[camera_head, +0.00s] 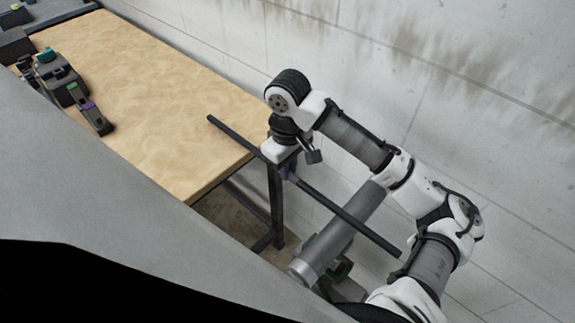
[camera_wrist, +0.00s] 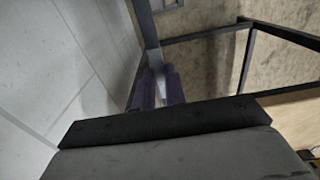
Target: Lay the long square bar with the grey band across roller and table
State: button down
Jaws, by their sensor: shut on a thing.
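The long dark square bar (camera_head: 345,215) runs diagonally in the head view. Its far-left end overlaps the wooden table (camera_head: 150,100) near the right edge, and its other end reaches toward my arm's lower links. My gripper (camera_head: 288,172), with purple fingers, is shut on the bar near its middle, just off the table's edge. The grey roller (camera_head: 340,232) lies below the bar's right half, and the bar crosses over it. I cannot tell whether the bar touches table or roller. In the wrist view the fingers (camera_wrist: 157,86) close around the bar (camera_wrist: 149,35).
Dark devices (camera_head: 65,85) with coloured parts stand on the table's left side. A concrete wall (camera_head: 470,60) runs behind table and roller. A dark table leg (camera_head: 276,205) stands below the gripper. Much of the tabletop is clear.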

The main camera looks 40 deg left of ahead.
jog(key=shift+d, duration=0.1)
dwell(0.6)
jog(key=c, duration=1.4)
grip_release()
jog(key=shift+o, duration=0.2)
jog(key=shift+s, duration=0.1)
notch_tip(320, 180, up, 14)
jog(key=shift+f, duration=0.1)
